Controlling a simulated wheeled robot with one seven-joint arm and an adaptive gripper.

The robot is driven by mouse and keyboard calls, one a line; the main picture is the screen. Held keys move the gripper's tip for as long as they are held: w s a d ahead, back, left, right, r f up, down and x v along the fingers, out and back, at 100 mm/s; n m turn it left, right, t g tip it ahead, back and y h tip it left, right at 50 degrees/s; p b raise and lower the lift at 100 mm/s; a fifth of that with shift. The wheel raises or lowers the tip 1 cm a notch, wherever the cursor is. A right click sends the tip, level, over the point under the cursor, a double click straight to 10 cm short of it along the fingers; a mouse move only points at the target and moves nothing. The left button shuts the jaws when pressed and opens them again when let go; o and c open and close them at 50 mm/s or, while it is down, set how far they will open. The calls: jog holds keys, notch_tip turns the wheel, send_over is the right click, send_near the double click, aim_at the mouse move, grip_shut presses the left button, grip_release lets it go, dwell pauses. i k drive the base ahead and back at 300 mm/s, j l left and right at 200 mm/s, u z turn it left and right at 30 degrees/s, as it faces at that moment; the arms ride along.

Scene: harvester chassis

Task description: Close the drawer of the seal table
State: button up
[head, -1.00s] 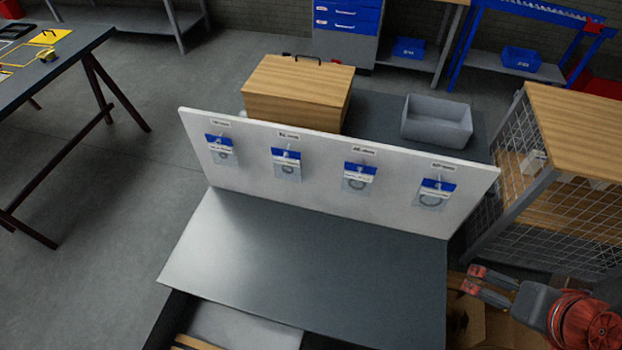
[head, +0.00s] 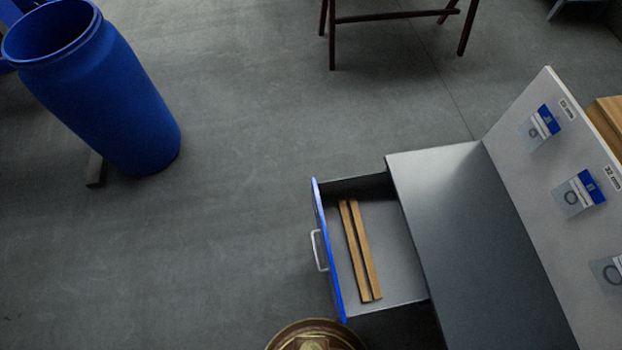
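The seal table (head: 465,240) stands at the right in the head view, with a grey metal top and a white back panel (head: 545,190) carrying hanging seal packets. Its drawer (head: 395,255) is pulled out to the left. The drawer has a blue front (head: 329,250) with a pale bar handle (head: 318,250) on its outer face. Two wooden strips (head: 360,250) lie inside the drawer. My gripper is not in this view, so its state and its place relative to the drawer do not show.
A blue barrel (head: 100,95) stands on the floor at the upper left. Dark trestle legs (head: 400,17) show at the top. A round brownish object (head: 315,336) is cut off at the bottom edge, just below the drawer front. The floor left of the drawer is clear.

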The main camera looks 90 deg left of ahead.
aim_at(371, 263)
jog(key=u, duration=2.9)
jog(key=k+j+z, duration=0.1)
jog(key=k+j, duration=0.1)
jog(key=j, duration=0.1)
